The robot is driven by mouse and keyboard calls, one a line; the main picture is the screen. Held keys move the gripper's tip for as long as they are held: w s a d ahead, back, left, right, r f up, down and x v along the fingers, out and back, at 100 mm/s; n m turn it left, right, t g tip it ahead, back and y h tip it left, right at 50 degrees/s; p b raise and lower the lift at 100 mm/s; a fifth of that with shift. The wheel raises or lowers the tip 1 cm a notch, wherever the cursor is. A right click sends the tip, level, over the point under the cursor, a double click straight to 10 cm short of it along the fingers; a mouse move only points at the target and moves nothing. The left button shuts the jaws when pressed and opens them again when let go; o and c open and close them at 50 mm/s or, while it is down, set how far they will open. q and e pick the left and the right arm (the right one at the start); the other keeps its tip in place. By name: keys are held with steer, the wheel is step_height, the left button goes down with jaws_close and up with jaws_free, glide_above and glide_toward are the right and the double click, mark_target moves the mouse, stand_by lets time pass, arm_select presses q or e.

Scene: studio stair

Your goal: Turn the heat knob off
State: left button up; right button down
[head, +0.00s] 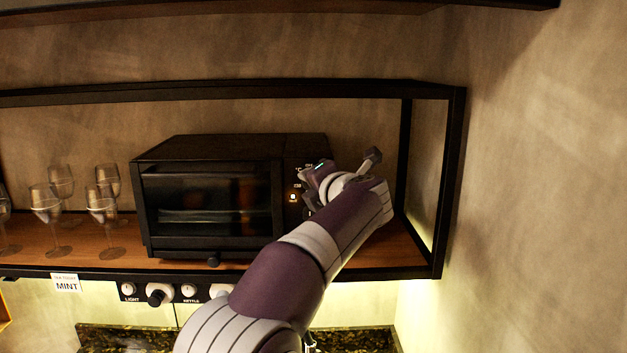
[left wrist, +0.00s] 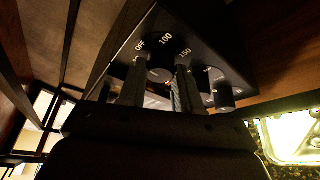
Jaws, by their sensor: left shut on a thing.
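A black toaster oven (head: 208,197) stands on the wooden shelf, its control panel on the right side. In the left wrist view the heat knob (left wrist: 160,75) shows on the panel, with the marks OFF, 100 and 150 around it. My left gripper (left wrist: 162,88) is shut on the heat knob, one finger on each side. I cannot tell exactly where the knob points. In the head view my left gripper (head: 318,183) is at the panel, and my arm hides part of it. My right gripper is not in view.
A second knob (left wrist: 222,92) sits close to the right finger. Several wine glasses (head: 103,205) stand left of the oven. The black shelf frame (head: 452,180) rises right of my arm. Light and kettle switches (head: 158,294) are below the shelf.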

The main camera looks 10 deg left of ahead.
arm_select(q)
steer(key=shift+f+n, duration=0.15)
steer(key=shift+n, duration=0.25)
stand_by(0.3)
steer(key=o, duration=1)
steer(key=shift+o, duration=0.2)
steer(key=b+v, duration=0.5)
steer(key=v, duration=0.7)
steer(key=shift+s+r, duration=0.2)
steer(key=shift+r, duration=0.1)
